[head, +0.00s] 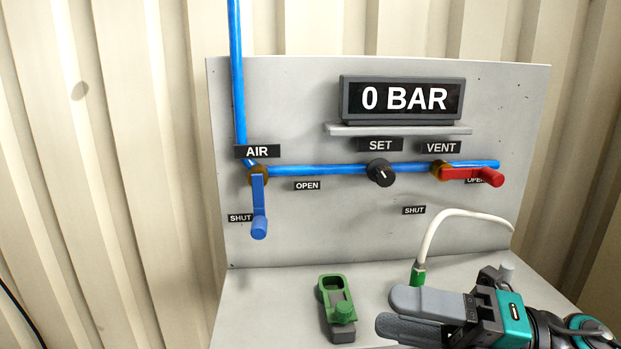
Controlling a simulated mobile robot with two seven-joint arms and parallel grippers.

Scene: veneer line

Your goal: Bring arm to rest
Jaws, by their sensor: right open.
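My right gripper (385,313) comes in from the lower right, low in front of the panel (330,225). Its jaws are open with nothing visible between them. It is apart from the valve handles. The blue AIR handle (259,205) hangs down beside its SHUT label. The display (402,98) reads 0 BAR. My left gripper is not in view.
A green and grey clamp-like fitting (338,305) lies on the ledge (265,300), left of my right gripper. A white hose (450,214) with a green end (418,273) arches down just behind the gripper. A corrugated wall (100,150) stands behind. The space before the panel's left half is clear.

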